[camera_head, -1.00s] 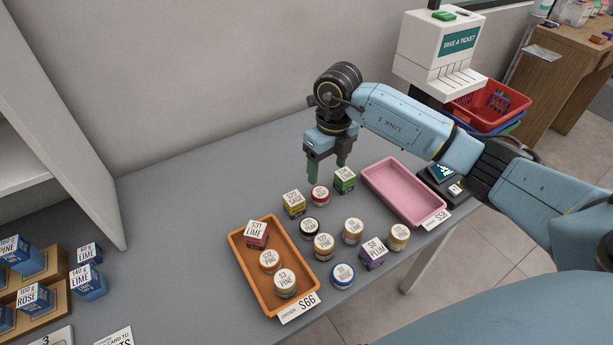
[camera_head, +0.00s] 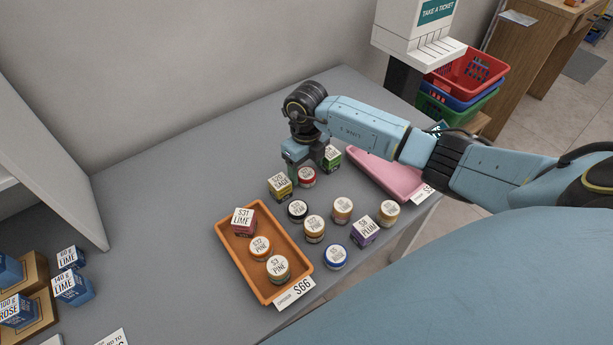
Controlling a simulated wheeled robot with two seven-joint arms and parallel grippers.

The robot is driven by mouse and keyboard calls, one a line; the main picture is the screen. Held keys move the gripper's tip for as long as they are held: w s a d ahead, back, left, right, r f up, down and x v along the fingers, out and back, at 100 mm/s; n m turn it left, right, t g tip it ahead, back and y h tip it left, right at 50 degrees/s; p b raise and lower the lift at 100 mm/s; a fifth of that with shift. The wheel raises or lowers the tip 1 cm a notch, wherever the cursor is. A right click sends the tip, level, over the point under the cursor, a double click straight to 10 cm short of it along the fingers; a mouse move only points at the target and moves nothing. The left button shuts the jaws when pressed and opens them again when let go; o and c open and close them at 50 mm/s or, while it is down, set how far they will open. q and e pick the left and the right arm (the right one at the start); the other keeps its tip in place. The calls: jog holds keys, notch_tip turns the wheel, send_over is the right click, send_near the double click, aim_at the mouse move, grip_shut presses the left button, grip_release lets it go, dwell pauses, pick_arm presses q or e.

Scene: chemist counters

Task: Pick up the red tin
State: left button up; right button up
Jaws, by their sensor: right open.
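The red tin (camera_head: 307,177) is a small round tin with a white label on its lid. It stands on the grey counter at the back of a group of tins and boxes. My right gripper (camera_head: 306,172) is open and pointed down just above and around the red tin, with fingers that partly hide it. I cannot tell whether the fingers touch it. My left gripper is not in view.
A yellow box (camera_head: 280,186) and a green box (camera_head: 332,158) stand close on either side. A black tin (camera_head: 298,211) is in front. An orange tray (camera_head: 231,256) lies to the left, a pink tray (camera_head: 384,176) to the right.

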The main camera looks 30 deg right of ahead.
notch_tip(320, 180, down, 2)
jog(key=shift+f, duration=0.2)
jog(key=shift+r, duration=0.1)
jog(key=c, duration=1)
